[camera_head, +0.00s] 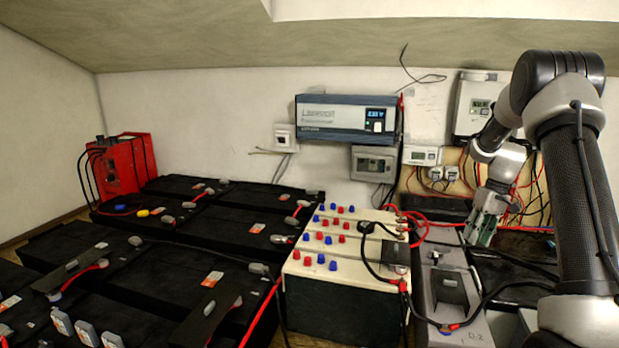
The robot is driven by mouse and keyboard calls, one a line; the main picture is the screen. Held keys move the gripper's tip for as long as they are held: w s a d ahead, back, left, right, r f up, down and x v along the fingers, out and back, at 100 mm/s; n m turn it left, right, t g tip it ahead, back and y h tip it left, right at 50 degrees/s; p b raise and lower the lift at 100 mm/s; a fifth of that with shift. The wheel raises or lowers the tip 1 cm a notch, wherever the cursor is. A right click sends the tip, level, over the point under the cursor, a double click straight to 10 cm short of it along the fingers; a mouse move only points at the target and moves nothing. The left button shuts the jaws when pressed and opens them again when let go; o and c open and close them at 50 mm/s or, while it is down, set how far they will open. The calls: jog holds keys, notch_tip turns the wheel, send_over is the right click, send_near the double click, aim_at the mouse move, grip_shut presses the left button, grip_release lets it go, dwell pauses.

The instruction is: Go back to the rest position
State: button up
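My arm comes down from the right side of the head view. My gripper (482,228) points downward at the right, over the area between the grey battery (447,287) and the black batteries behind it. Its fingers are small and partly lost against cables, so I cannot tell whether they are open or shut, or whether they hold anything.
Black batteries (225,228) fill the left and middle. White batteries with red and blue caps (345,270) stand left of the grey one. A red box (122,165) is at the back left. An inverter (346,117) hangs on the wall. Loose cables (515,262) run near my gripper.

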jog(key=s+a+r+t+h, duration=0.1)
jog(key=s+a+r, duration=0.3)
jog(key=s+r, duration=0.3)
jog(key=s+a+r+m+t, duration=0.1)
jog(key=s+a+r, duration=0.4)
jog(key=s, duration=1.1)
jog(key=s+a+r+t+h, duration=0.1)
jog(key=s+a+r+t, duration=0.2)
jog(key=s+r, duration=0.6)
jog(key=s+a, duration=0.1)
jog(key=s, duration=0.2)
jog(key=shift+a+h, duration=0.3)
jog(key=shift+r, duration=0.1)
jog(key=shift+c, duration=0.2)
